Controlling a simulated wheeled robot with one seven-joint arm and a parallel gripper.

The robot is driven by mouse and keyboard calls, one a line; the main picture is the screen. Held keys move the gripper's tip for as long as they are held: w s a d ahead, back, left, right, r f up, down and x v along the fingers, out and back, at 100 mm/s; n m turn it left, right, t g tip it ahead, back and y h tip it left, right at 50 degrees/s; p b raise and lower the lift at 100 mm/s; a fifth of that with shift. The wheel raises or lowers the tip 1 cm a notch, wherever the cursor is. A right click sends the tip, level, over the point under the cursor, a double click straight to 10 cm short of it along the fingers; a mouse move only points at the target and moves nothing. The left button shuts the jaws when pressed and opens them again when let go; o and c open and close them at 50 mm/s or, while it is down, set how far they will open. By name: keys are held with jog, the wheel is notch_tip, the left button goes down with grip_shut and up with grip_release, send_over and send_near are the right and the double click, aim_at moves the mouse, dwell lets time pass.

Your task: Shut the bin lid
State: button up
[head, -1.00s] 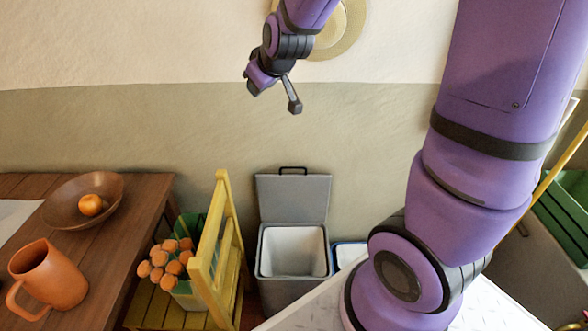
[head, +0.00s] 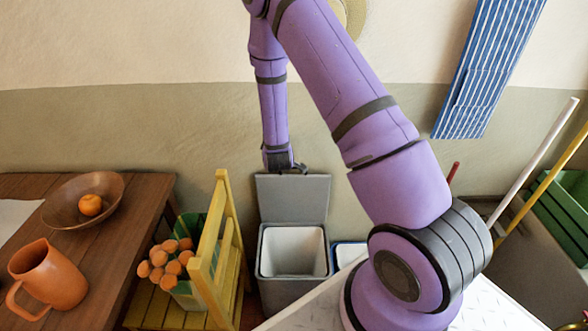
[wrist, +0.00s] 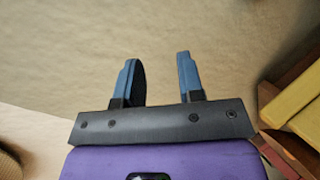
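The grey bin (head: 292,288) stands on the floor against the wall, its pale inside showing. Its grey lid (head: 293,198) is open and stands upright at the back, near the wall. I cannot make out the lid in the wrist view.
A yellow chair (head: 222,245) with a pot of orange round flowers stands close left of the bin. A wooden table (head: 110,245) with a jug and a bowl is further left. A blue-rimmed container (head: 347,254) sits right of the bin. Brooms lean at far right.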

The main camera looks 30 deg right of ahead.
aim_at(294, 168)
jog(key=s+d+f+n+t+h, duration=0.1)
jog(key=s+d+f+n, duration=0.15)
jog(key=f, duration=0.45)
jog(key=s+d+f+n+t+h, duration=0.1)
jog(key=s+f+n+h, duration=0.1)
jog(key=s+f, duration=0.3)
jog(key=x, duration=0.4)
jog(key=f+x, duration=0.1)
jog(key=x, duration=0.6)
jog(key=shift+w+a+f, duration=0.25)
jog(key=shift+w+f, duration=0.15)
grip_shut()
